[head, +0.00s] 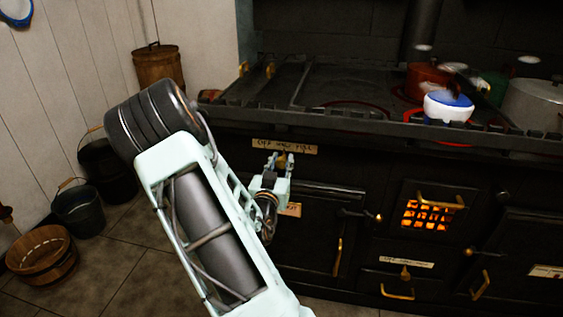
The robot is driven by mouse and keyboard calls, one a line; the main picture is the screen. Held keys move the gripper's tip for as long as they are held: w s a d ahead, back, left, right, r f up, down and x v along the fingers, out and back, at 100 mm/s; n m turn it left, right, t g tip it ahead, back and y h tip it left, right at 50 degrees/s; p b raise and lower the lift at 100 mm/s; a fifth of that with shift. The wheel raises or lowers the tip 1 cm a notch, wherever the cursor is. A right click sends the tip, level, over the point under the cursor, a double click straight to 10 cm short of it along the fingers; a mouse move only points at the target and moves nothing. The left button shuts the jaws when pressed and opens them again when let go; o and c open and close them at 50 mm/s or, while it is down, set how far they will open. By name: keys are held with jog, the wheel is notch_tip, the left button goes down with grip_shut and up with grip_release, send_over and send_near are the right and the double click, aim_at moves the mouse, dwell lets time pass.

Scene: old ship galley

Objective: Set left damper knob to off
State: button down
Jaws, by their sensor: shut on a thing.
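The black stove (320,180) fills the right side of the head view. A pale label strip (284,146) with dark lettering is on its upper left front. The left damper knob (281,160), small and brass-coloured, sits just below this label.
A glowing grate (430,214) is to the right. Pots, including a red one (427,80) and a blue-and-white one (447,106), stand on top. Buckets (78,212) and a wooden tub (42,255) are on the left floor.

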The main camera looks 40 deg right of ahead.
aim_at(263, 152)
jog(key=w+a, duration=0.2)
jog(key=w+a+b, duration=0.1)
jog(key=w+a, duration=0.1)
jog(key=w, duration=0.1)
jog(key=shift+a, duration=0.2)
jog(key=c, duration=1.6)
grip_release()
jog(key=shift+w, duration=0.1)
jog(key=shift+s, duration=0.2)
jog(key=v, duration=1.2)
jog(key=shift+w, duration=0.2)
